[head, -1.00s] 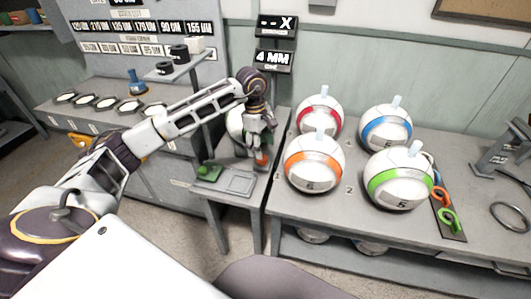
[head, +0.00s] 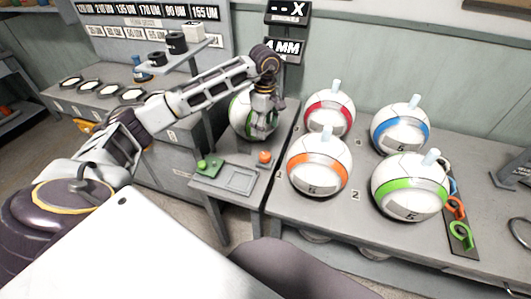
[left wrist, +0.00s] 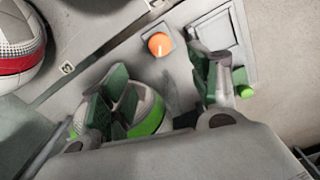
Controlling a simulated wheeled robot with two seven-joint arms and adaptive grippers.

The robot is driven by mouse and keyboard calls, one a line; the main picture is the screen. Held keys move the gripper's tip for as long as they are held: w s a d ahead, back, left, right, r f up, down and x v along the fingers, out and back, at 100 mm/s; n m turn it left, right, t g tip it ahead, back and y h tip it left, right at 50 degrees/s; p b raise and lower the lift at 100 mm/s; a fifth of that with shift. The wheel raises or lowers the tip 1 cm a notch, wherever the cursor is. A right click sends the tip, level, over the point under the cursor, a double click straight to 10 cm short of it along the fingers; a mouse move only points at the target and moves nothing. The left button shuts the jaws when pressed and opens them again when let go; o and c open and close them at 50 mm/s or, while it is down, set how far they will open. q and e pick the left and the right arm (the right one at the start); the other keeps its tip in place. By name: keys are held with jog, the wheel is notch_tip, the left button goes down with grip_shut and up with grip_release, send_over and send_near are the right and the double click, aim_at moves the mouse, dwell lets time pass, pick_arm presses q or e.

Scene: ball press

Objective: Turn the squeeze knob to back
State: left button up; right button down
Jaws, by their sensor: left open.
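A round orange knob (head: 265,156) sits on the grey press stand, in front of a white ball with a green band (head: 240,114). The left wrist view shows the knob (left wrist: 159,44) on a square plate, with a small pale mark on its top; its exact setting is unclear. My left gripper (head: 262,133) hangs just behind and above the knob, in front of the ball. Its green-padded fingers (left wrist: 165,92) are spread apart and hold nothing; the knob is clear of them. A green knob or button (head: 208,164) is on the stand's left side. My right gripper is not in view.
A shallow tray (head: 241,179) lies at the stand's front. The table (head: 330,212) to the right carries balls with red (head: 330,112), blue (head: 399,130), orange (head: 319,162) and green (head: 409,187) bands. A sign reading 4 MM (head: 283,47) stands behind.

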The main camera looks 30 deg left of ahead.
aim_at(265, 155)
pick_arm(q)
notch_tip(265, 155, down, 13)
jog(key=shift+r+b, duration=0.1)
jog(key=shift+b, duration=0.2)
jog(key=shift+f, duration=0.55)
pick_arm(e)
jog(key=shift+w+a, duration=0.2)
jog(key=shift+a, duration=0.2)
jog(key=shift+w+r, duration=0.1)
pick_arm(q)
jog(key=c, duration=1)
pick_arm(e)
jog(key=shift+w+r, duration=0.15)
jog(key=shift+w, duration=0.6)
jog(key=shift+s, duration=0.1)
